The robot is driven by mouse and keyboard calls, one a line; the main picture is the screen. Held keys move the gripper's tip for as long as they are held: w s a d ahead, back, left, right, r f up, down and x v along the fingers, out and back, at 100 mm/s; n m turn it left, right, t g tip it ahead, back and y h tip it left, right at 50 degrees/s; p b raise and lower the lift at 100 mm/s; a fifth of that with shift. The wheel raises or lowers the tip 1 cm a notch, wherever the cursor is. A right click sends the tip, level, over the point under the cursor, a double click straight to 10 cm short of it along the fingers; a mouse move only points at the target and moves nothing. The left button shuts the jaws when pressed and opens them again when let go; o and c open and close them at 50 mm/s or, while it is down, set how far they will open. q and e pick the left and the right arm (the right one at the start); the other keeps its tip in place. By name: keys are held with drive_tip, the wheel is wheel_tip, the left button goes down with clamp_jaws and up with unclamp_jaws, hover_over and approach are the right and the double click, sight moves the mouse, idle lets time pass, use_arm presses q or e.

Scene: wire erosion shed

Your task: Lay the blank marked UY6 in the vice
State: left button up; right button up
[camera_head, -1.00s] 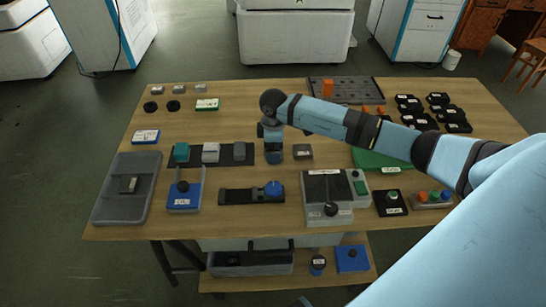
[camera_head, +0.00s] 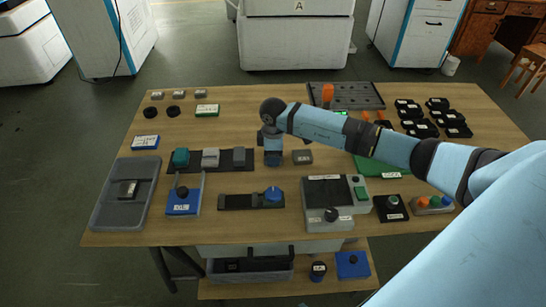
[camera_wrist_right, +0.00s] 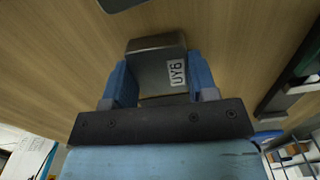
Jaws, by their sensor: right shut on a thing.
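The blank marked UY6 (camera_wrist_right: 158,68) is a grey metal block with a white label. In the wrist view it sits between the two blue fingers of my right gripper (camera_wrist_right: 160,82), which is shut on it. In the head view my right gripper (camera_head: 273,160) points down over the middle of the table, hiding the blank. I cannot tell whether the blank touches the wood. A dark bar with a blue round knob (camera_head: 252,200) lies in front of the gripper; it may be the vice, but I cannot tell for sure. My left gripper is out of view.
A grey labelled block (camera_head: 302,157) stands just right of the gripper. A black strip with a teal and a grey block (camera_head: 210,158) is to its left. A grey tray (camera_head: 110,212), a blue stand (camera_head: 183,203) and a grey control box (camera_head: 326,218) stand nearer the front.

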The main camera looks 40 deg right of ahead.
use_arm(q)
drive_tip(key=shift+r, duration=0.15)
use_arm(e)
drive_tip(key=shift+r, duration=0.2)
drive_tip(key=shift+r+p, duration=0.45)
drive_tip(key=shift+p, duration=0.15)
drive_tip(key=shift+r+p, duration=1.05)
drive_tip(key=shift+r, duration=0.2)
drive_tip(key=shift+r+p, duration=1.05)
drive_tip(key=shift+r, duration=0.15)
drive_tip(key=shift+r+p, duration=0.4)
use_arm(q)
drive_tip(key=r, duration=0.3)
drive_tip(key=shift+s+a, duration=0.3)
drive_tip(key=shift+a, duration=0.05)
use_arm(e)
drive_tip(key=shift+r, duration=0.1)
